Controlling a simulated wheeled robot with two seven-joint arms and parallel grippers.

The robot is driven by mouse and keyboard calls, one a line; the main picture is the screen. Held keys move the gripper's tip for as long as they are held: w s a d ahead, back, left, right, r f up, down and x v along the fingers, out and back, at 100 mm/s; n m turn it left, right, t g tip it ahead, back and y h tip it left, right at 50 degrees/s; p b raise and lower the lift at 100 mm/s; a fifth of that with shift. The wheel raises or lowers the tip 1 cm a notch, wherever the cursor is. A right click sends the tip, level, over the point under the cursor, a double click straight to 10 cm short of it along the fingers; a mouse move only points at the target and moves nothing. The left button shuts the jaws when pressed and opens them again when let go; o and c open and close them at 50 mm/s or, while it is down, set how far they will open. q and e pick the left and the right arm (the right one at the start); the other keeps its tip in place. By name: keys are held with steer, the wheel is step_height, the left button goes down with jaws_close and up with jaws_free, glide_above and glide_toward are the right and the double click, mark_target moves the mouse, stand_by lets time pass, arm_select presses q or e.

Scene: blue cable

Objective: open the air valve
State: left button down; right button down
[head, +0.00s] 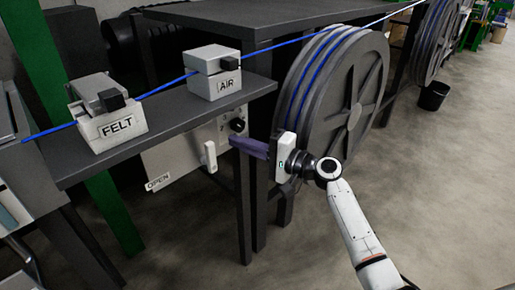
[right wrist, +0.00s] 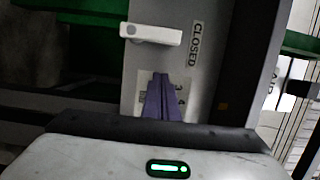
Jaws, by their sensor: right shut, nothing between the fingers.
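The air valve is a white lever handle (head: 209,157) on a pale panel (head: 170,158) below the shelf. In the head view it stands roughly upright, with an OPEN label (head: 158,182) to its lower left. In the right wrist view the handle (right wrist: 150,34) lies crosswise, one end near the CLOSED label (right wrist: 194,44). My right gripper (head: 234,142) has purple fingers, shut and empty, to the right of the handle. In the wrist view its fingertips (right wrist: 160,78) appear just below the handle, with a visible gap. My left gripper is not in view.
A black knob (head: 237,125) with numbers sits on the panel near my fingers. Above is the dark shelf (head: 172,124) with the FELT (head: 108,119) and AIR (head: 213,80) blocks and a blue cable (head: 160,88). A large cable reel (head: 350,95) stands close behind my right gripper.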

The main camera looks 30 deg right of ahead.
mark_target(208, 155)
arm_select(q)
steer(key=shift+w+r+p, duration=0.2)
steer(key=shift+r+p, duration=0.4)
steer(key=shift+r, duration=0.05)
arm_select(e)
steer(key=a, duration=0.2)
steer(key=s+a, duration=0.1)
steer(key=a, duration=0.1)
